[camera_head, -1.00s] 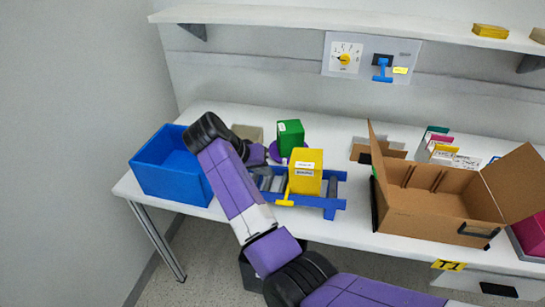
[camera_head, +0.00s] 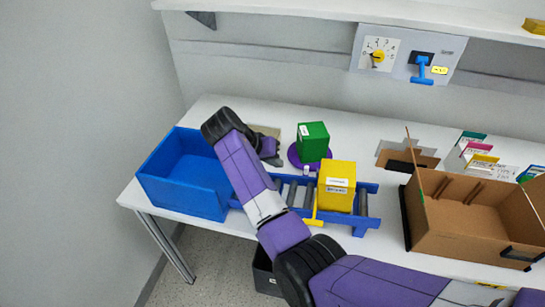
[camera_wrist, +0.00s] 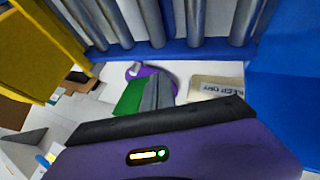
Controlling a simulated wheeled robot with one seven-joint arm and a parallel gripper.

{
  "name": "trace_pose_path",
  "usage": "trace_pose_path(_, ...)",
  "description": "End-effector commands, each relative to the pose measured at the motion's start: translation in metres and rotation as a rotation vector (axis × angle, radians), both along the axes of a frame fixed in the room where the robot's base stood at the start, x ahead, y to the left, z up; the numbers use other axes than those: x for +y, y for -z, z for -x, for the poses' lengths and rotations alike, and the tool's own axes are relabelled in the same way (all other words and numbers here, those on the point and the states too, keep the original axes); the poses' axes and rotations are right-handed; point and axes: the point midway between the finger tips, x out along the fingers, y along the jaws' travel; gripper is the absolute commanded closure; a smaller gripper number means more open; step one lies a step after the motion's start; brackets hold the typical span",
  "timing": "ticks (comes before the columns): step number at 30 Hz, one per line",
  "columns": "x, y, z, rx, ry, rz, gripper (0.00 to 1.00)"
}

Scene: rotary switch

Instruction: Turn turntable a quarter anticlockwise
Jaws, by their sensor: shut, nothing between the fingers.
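The turntable is a round purple disc (camera_head: 293,157) on the white table, behind the roller conveyor. A green box (camera_head: 313,141) stands on it, and a small pale peg shows at its front edge. In the wrist view the disc (camera_wrist: 165,76) and the green box (camera_wrist: 129,98) are partly hidden behind my fingers. My gripper (camera_head: 275,162) is shut and empty, low beside the disc's left edge; whether it touches the disc I cannot tell. Its grey fingers (camera_wrist: 157,92) also show in the wrist view.
A blue roller conveyor (camera_head: 367,188) with a yellow box (camera_head: 337,181) stands in front of the turntable. A blue bin (camera_head: 185,190) is at left, and an open cardboard box (camera_head: 440,225) at right. A "KEEP DRY" box (camera_wrist: 215,90) lies near my fingers.

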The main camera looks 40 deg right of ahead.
Motion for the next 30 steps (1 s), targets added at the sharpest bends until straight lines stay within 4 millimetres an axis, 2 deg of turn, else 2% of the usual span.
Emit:
trace_pose_path(8, -0.033, 0.044, 0.003, 0.003, 0.001, -0.002, 1.00)
trace_pose_path(16, -0.057, 0.040, 0.024, 0.000, 0.001, -0.001, 1.00)
trace_pose_path(30, -0.062, 0.042, 0.028, 0.000, 0.000, -0.001, 1.00)
